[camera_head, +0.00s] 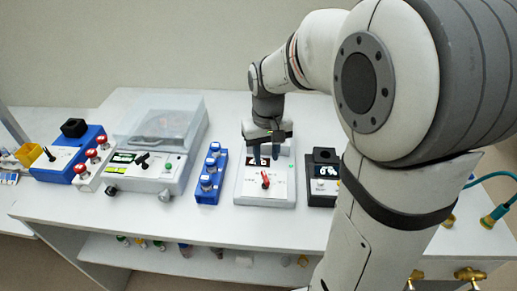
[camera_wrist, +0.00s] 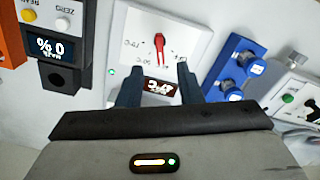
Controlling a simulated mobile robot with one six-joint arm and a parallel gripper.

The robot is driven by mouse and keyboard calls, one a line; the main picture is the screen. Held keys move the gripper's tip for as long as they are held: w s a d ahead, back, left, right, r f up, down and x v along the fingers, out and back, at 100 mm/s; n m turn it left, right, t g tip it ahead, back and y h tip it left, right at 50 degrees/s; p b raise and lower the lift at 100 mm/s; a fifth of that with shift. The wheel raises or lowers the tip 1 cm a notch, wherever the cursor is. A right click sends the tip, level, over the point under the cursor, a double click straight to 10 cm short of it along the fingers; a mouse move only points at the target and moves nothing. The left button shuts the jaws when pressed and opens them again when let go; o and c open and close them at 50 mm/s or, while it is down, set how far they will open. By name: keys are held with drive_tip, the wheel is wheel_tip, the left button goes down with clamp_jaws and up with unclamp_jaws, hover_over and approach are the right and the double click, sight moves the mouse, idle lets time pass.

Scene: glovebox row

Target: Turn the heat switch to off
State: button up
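The red pointer switch (camera_head: 265,180) sits on the front panel of a white device (camera_head: 284,192). In the wrist view the red switch (camera_wrist: 159,45) stands just beyond my fingertips, on a white panel (camera_wrist: 190,30) with small printed marks around it. I take it as the heat switch; its label is too small to read. A dark display with lit characters (camera_wrist: 160,87) shows between my fingers. My gripper (camera_head: 264,156) hangs over the device's back part, behind the switch. In the wrist view my gripper (camera_wrist: 159,68) has its two fingers apart with nothing held.
A blue rack with several capped vials (camera_head: 208,183) stands left of the device. A black-topped meter (camera_head: 323,185) stands close on its right. Further left are a clear-lidded machine (camera_head: 160,122) and a blue box (camera_head: 62,165). Bare white bench (camera_head: 245,225) lies in front.

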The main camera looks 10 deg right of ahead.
sight(265, 177)
wheel_tip(265, 177, down, 8)
drive_tip(key=shift+w, duration=0.1)
idle(0.4)
